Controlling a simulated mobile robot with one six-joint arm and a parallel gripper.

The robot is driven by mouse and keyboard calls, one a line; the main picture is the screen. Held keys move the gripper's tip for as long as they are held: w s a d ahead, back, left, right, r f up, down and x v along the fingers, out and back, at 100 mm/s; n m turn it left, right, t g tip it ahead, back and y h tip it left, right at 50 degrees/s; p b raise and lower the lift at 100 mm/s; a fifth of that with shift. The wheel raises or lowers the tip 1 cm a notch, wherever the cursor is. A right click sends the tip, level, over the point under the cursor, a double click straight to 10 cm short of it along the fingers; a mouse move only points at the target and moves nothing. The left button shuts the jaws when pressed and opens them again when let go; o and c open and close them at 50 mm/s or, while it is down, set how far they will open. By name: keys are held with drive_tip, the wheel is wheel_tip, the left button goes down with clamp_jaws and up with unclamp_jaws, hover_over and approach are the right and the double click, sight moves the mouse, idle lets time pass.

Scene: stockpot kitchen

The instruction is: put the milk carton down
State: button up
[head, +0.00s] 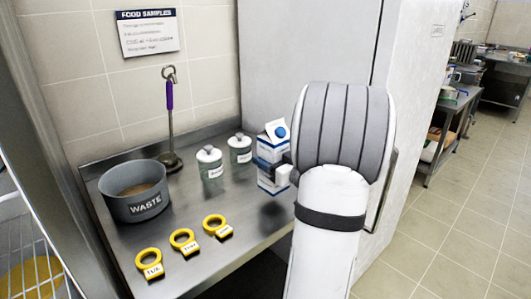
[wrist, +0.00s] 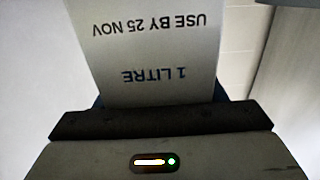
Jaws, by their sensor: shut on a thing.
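The milk carton (head: 270,155) is white and blue with a blue round cap and stands upright at the right end of the steel counter (head: 190,250). My gripper (head: 272,170) is shut around the carton's middle, coming from the right. In the wrist view the carton (wrist: 145,45) fills the upper middle, with upside-down print reading "1 LITRE" and "USE BY 25 NOV". My gripper (wrist: 160,118) spans the view below it. My arm hides part of the carton's right side in the head view. I cannot tell whether its base touches the counter.
Two lidded jars (head: 210,163) stand left of the carton. Bare counter lies in front of the jars. A white wall (head: 420,100) is at right.

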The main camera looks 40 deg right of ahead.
drive_tip(key=shift+s+d+f, duration=0.1)
drive_tip(key=shift+f, duration=0.3)
drive_tip(key=shift+f+b, duration=0.3)
drive_tip(key=shift+f, duration=1.15)
drive_tip(key=shift+f, duration=0.1)
drive_tip(key=o, duration=1.8)
drive_tip(key=shift+f, duration=0.1)
